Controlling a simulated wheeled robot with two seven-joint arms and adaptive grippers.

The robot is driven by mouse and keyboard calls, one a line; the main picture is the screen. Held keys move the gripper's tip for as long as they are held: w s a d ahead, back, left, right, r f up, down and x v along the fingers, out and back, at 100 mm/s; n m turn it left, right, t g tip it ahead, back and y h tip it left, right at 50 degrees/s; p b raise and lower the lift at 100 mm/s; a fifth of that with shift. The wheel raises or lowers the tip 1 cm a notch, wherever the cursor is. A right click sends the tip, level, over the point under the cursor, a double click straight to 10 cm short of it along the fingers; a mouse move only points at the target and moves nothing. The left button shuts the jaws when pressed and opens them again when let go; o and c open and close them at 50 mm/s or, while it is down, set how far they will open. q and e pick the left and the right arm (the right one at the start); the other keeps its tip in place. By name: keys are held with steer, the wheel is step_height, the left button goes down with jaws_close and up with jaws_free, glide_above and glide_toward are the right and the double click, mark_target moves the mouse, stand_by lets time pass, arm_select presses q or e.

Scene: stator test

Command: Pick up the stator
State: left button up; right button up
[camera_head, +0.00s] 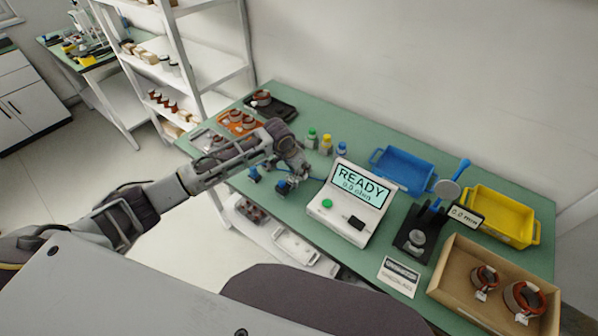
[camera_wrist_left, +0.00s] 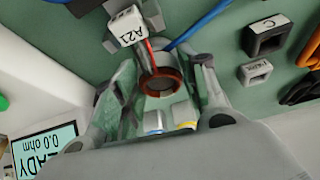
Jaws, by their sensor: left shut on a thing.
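The stator (camera_wrist_left: 160,84), a copper-brown ring with a dark rim, shows between the fingers of my left gripper (camera_wrist_left: 162,95) in the left wrist view. The gripper is shut on it. A white tag (camera_wrist_left: 122,27) marked A21 is beside the ring, and a red wire runs by it. In the head view my left gripper (camera_head: 302,172) is over the green bench, left of the tester (camera_head: 348,205); the held stator is hard to make out there. My right gripper is not in view.
The tester's screen reads READY, 0.0 ohm. Small blue-and-dark pieces (camera_head: 282,187) lie near the gripper. Further right are a blue bin (camera_head: 403,168), a gauge stand (camera_head: 412,235), a yellow bin (camera_head: 500,215) and a cardboard box (camera_head: 452,290) with two stators. An orange tray (camera_head: 237,122) is at left.

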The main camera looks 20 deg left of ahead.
arm_select(q)
steer(key=shift+c, duration=0.7)
steer(key=shift+r, duration=0.15)
step_height(320, 180, up, 10)
stand_by(0.6)
